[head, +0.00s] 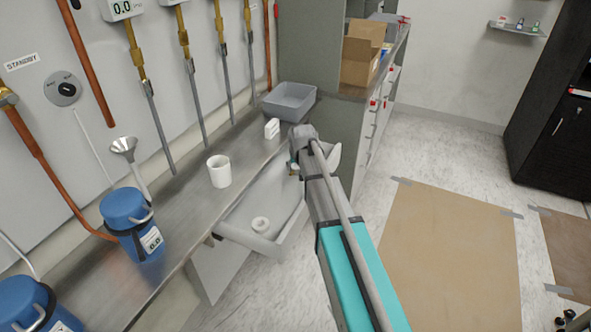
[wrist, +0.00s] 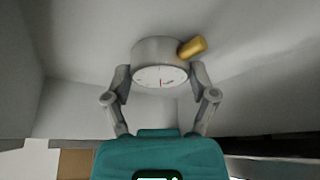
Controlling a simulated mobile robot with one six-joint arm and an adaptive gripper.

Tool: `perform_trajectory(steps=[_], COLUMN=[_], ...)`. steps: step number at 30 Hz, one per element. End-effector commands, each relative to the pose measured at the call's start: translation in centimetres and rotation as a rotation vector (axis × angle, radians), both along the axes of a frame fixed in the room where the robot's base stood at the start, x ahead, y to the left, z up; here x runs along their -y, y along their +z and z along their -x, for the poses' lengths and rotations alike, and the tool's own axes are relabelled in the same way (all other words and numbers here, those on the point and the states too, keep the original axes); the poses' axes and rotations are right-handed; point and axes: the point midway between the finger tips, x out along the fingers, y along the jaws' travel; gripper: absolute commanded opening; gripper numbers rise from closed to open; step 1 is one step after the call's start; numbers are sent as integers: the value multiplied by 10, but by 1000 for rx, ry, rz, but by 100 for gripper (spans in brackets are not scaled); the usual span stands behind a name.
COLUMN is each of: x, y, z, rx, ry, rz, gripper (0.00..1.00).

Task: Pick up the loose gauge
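The loose gauge (wrist: 160,51) is a short grey cylinder with a white dial, a red needle and a brass stem pointing to the upper right in the wrist view. My gripper (wrist: 160,72) has one finger against each side of it, with no clear gap on either side, so it looks shut on the gauge. The dial faces my palm. A pale surface lies close behind the gauge; I cannot tell whether they touch. In the head view my gripper (head: 294,167) is low over the right end of a white open bin, and the gauge is mostly hidden by my arm.
The white bin (head: 232,227) hangs beside the steel bench and holds a white ring (head: 260,224).

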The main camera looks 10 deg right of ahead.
Motion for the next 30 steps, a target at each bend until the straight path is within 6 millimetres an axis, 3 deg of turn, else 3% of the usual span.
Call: perform_trajectory(steps=[1, 6, 20, 30], x=[0, 0, 0, 0], y=[0, 0, 4, 27], z=[0, 0, 0, 0], rx=[0, 0, 0, 0], ry=[0, 0, 0, 0], rz=[0, 0, 0, 0], gripper=[52, 20, 20, 20])
